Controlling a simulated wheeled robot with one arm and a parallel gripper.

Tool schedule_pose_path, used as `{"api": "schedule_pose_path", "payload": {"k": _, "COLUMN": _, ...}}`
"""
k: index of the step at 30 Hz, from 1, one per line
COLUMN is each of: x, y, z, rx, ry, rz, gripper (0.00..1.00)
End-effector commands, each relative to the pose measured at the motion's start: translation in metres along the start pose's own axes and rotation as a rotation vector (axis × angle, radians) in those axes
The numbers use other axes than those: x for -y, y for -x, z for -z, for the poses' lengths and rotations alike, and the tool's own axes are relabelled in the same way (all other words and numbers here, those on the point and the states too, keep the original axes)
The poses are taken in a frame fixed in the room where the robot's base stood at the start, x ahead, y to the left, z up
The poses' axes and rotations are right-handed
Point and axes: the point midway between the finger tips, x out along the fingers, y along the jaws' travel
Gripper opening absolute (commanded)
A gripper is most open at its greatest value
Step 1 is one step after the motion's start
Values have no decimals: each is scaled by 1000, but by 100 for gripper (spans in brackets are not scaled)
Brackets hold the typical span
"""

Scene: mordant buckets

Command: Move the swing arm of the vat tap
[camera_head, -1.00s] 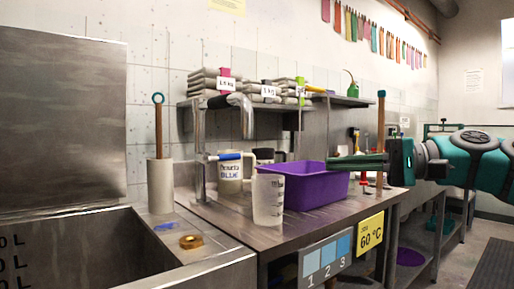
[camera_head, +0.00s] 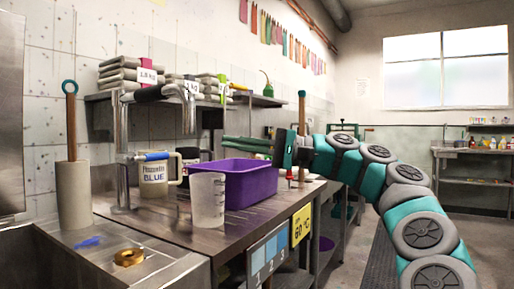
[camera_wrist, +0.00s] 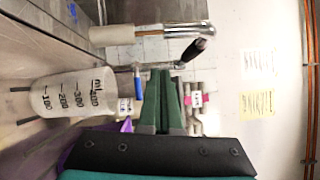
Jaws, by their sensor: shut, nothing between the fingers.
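The vat tap's steel post (camera_head: 122,150) stands at the left of the steel counter, beside the vat. Its swing arm (camera_head: 150,94) runs right from the post top, with a black sleeve and a steel spout (camera_head: 189,112) bent down at the end. A blue lever (camera_head: 152,156) sits low on the post. My gripper (camera_head: 228,141) is shut and empty, to the right of the spout and apart from it, above the purple tub. In the wrist view, turned sideways, the black sleeve (camera_wrist: 194,50) shows beyond my green fingers (camera_wrist: 165,73).
A shelf (camera_head: 262,100) with grey packs is behind. A grey cylinder (camera_head: 74,196) with a stick and a brass ring (camera_head: 129,257) are at left.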

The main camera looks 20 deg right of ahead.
Motion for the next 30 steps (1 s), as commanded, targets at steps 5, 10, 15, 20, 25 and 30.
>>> {"api": "schedule_pose_path", "payload": {"k": 5, "x": 0, "y": -25, "z": -9, "rx": 1, "ry": 2, "rz": 0, "gripper": 0}}
{"api": "schedule_pose_path", "payload": {"k": 10, "x": 1, "y": -37, "z": -21, "rx": -1, "ry": 2, "rz": 2, "gripper": 0}}
{"api": "schedule_pose_path", "payload": {"k": 15, "x": 0, "y": -43, "z": -28, "rx": 0, "ry": 1, "rz": 0, "gripper": 0}}
{"api": "schedule_pose_path", "payload": {"k": 20, "x": 0, "y": -45, "z": -29, "rx": 0, "ry": 1, "rz": 0, "gripper": 0}}
{"api": "schedule_pose_path", "payload": {"k": 25, "x": 0, "y": -45, "z": -28, "rx": -1, "ry": 2, "rz": 0, "gripper": 0}}
{"api": "schedule_pose_path", "payload": {"k": 30, "x": 0, "y": -45, "z": -29, "rx": -4, "ry": 2, "rz": 0, "gripper": 0}}
